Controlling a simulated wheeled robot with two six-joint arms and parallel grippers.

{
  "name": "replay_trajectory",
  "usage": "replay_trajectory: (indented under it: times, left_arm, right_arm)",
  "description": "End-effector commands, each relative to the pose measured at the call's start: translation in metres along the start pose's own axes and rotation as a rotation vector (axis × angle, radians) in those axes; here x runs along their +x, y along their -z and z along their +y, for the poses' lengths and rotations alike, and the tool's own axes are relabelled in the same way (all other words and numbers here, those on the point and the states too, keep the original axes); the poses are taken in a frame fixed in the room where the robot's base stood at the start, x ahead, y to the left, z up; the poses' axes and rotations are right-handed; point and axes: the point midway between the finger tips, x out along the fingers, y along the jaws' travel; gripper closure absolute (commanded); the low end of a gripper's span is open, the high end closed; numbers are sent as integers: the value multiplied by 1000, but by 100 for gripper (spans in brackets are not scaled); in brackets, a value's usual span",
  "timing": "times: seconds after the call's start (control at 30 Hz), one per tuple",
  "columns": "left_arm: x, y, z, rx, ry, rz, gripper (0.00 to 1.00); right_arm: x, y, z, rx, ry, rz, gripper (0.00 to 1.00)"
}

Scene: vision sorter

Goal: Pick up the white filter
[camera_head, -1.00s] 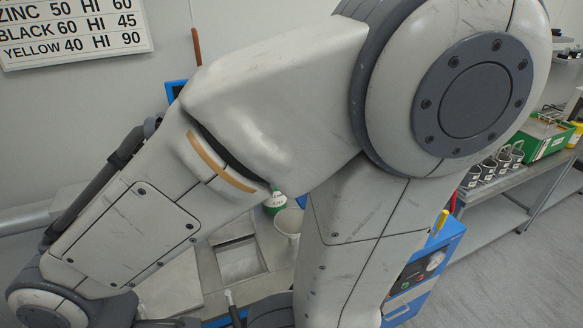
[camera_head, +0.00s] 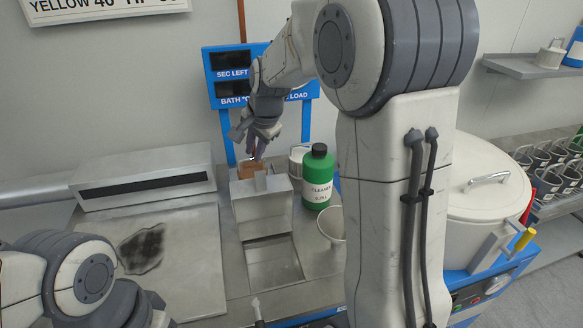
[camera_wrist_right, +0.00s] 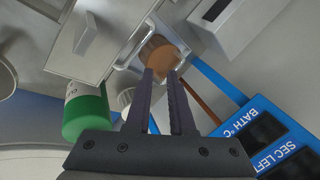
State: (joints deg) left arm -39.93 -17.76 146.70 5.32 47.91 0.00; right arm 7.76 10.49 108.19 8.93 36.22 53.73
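A white ribbed cylinder (camera_head: 298,156), which looks like the white filter, stands behind the green cleaner bottle in the head view, partly hidden by it. It also shows beside the bottle in the right wrist view (camera_wrist_right: 126,97). My right gripper (camera_head: 257,152) is above the metal box at the back of the bench, left of that cylinder.
The green cleaner bottle (camera_head: 319,180) stands close to the white cylinder. A pale cup (camera_head: 332,224) is in front of it. A blue sign (camera_head: 224,92) rises behind. A large lidded white pot (camera_head: 480,190) is right. The metal plate (camera_head: 185,265) at left is largely clear.

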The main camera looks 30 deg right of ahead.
Motion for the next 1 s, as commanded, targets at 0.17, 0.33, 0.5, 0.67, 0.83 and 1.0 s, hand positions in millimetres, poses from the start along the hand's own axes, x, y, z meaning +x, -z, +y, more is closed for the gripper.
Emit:
replay_trajectory:
  times: [0.17, 0.33, 0.5, 0.67, 0.83, 1.0]
  left_arm:
    - [23, -1, -2, 0, 0, 1, 50]
    - [26, -1, -2, 1, 0, 1, 50]
    - [21, -1, -2, 1, 0, 1, 50]
    - [19, -1, -1, 0, 0, 1, 50]
    - [15, -1, -1, 1, 0, 1, 50]
    - [8, 0, -1, 0, 0, 1, 50]
  right_arm:
    - [27, 124, 17, 442, 72, 138, 79]
    - [34, 168, 27, 597, 106, 184, 79]
    - [58, 175, 26, 606, 106, 185, 79]
    - [76, 179, 25, 604, 109, 186, 79]
    - [88, 183, 26, 603, 107, 184, 79]
    - [113, 193, 30, 602, 107, 184, 79]
